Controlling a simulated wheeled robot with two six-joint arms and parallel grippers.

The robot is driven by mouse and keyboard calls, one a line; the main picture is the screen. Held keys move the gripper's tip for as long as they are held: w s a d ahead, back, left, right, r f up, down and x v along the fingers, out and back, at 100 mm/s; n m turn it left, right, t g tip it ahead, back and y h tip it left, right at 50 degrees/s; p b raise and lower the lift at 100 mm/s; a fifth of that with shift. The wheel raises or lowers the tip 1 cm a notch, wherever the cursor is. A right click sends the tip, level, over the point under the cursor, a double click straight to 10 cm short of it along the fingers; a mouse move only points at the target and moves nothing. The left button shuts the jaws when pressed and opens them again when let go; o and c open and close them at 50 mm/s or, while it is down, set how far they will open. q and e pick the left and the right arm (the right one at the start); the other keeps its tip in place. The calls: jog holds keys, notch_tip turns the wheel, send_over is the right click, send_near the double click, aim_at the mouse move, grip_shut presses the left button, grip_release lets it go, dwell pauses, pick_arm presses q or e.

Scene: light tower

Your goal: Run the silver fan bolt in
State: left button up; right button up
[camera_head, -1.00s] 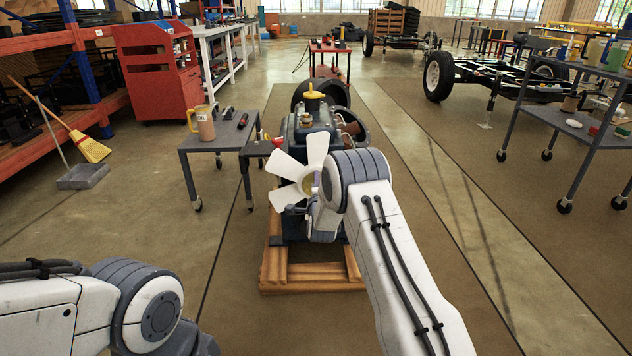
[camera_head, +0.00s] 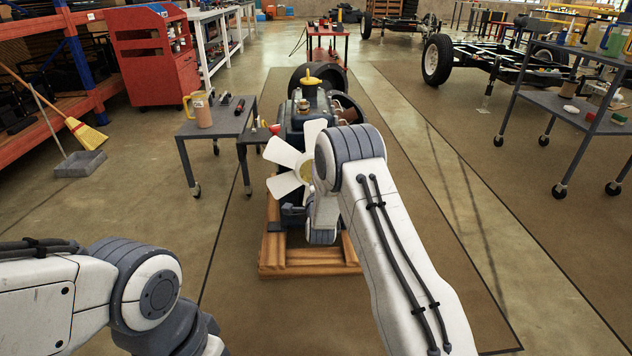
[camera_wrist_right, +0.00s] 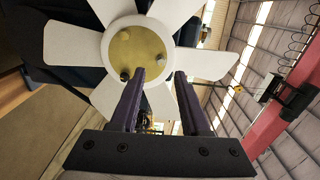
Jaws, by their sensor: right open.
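The white fan (camera_head: 284,153) is mounted on the front of the engine (camera_head: 308,108). Its brass-coloured hub plate (camera_wrist_right: 140,46) faces me in the right wrist view. A dark bolt head (camera_wrist_right: 125,76) shows low on the plate, and a duller head (camera_wrist_right: 160,58) shows at its right side. I cannot tell which bolt is the silver one. My right gripper (camera_wrist_right: 160,73) is open, its two dark fingers apart in front of the fan, one overlapping the hub's lower edge. In the head view my right arm hides this gripper and part of the fan. My left gripper is out of view.
The engine rests on a wooden pallet (camera_head: 310,270). A grey shelf cart (camera_head: 575,118) stands at the right. The floor right of the pallet is clear.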

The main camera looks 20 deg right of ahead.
jog(key=p+v, duration=0.1)
jog(key=v, duration=0.4)
jog(key=shift+s, duration=0.3)
